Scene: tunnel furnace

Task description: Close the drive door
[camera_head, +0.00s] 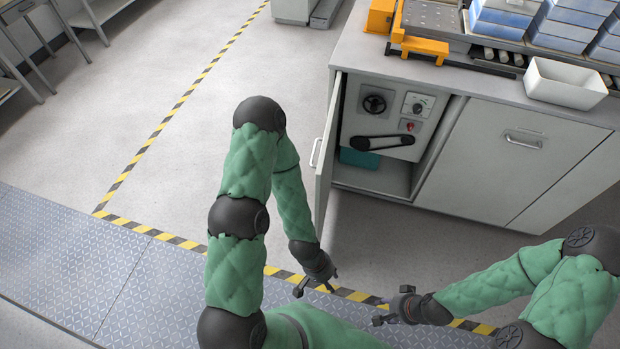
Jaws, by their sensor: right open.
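The drive door (326,165) is a light grey panel on the left end of the cabinet. It stands wide open, swung out toward me, with a bar handle (316,152) on its left face. Behind it the drive compartment (386,118) shows a handwheel, a dial, a red knob and a black belt cover. My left gripper (314,291) is open and empty, in front of the door's lower end and apart from the handle. My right gripper (380,312) is open and empty, to the right of the left one, clear of the cabinet.
A closed cabinet door (497,157) with a handle is right of the compartment. A white bin (565,83) and blue boxes (561,30) stand on top. A teal box (360,158) lies inside the compartment. The floor left of the open door is clear, with yellow-black tape.

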